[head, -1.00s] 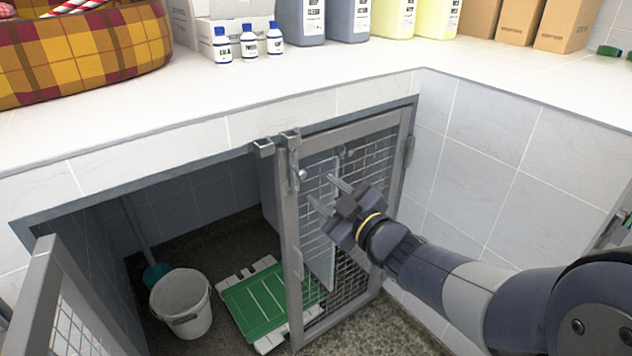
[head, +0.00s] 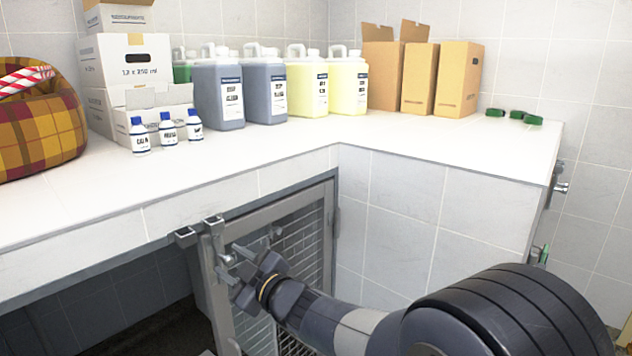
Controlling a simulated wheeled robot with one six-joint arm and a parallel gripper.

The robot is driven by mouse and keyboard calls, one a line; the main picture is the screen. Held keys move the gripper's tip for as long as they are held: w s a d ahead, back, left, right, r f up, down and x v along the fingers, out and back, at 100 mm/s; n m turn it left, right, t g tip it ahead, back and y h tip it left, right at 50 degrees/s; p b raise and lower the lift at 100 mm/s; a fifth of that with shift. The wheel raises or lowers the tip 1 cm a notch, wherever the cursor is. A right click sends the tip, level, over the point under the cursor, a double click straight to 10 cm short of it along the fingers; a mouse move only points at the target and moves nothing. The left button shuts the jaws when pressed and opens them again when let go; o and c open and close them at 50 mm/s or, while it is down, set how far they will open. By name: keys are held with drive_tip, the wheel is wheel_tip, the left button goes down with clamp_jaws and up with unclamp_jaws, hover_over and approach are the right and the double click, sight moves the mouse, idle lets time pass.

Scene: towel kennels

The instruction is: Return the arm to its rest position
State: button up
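My gripper (head: 232,264) is at the lower middle of the head view, in front of the mesh kennel gate (head: 212,302). Its two fingers are apart and point left, towards the gate's upper corner and latch. Nothing shows between them. I cannot tell whether a fingertip touches the gate frame. My arm reaches in from the lower right and hides much of the mesh.
A white counter (head: 265,160) runs above the kennel and turns right. It carries small bottles (head: 167,130), large jugs (head: 265,85), cardboard boxes (head: 458,80), white cartons (head: 125,62), green items (head: 515,116) and a plaid bed (head: 40,130). Tiled wall (head: 400,200) stands beside the gate.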

sight(221, 263)
drive_tip(key=w+a, duration=0.1)
drive_tip(key=w+a+f+b, duration=0.1)
drive_tip(key=shift+w+a+f, duration=0.1)
drive_tip(key=shift+a+f, duration=0.1)
drive_tip(key=shift+a, duration=0.1)
drive_tip(key=shift+f+b, duration=0.55)
drive_tip(key=shift+f, duration=0.05)
